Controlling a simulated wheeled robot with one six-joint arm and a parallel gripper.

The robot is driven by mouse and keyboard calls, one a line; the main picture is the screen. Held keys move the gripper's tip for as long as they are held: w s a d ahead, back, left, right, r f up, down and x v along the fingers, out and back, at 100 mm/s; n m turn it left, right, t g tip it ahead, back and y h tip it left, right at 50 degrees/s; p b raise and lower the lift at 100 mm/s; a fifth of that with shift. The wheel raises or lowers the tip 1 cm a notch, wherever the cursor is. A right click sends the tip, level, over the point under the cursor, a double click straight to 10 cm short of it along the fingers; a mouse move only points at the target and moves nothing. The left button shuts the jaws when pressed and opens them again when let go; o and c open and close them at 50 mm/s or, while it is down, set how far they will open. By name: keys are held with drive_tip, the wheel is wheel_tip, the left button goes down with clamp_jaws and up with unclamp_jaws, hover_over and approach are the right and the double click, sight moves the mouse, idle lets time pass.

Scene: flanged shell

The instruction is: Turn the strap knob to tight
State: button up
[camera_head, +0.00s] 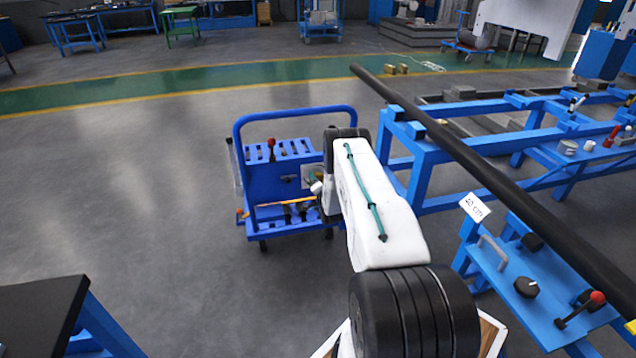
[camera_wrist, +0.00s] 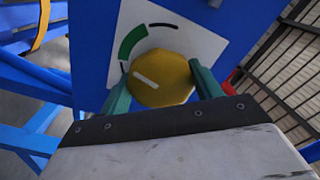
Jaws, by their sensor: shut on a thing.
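The strap knob (camera_wrist: 172,68) is yellow and many-sided, with a white line on its face, in the middle of the wrist view. The line slants from upper left to lower right. Behind it is a white dial plate (camera_wrist: 195,42) with a thick green arc at upper left and a thin black arc at the top. My gripper (camera_wrist: 159,72) has its two green fingers on either side of the knob, shut on it. In the head view my arm hides most of the gripper and the knob.
The dial plate sits on a blue panel (camera_wrist: 88,45). In the head view a blue cart (camera_head: 258,180) with a red-topped lever stands beyond my arm. A long dark bar (camera_head: 480,165) lies over blue stands at right.

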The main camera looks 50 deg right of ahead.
drive_tip(key=shift+s+f+m, duration=0.1)
drive_tip(key=shift+m, duration=0.3)
drive_tip(key=o, duration=1)
drive_tip(key=v, duration=0.8)
drive_tip(key=shift+d, duration=0.1)
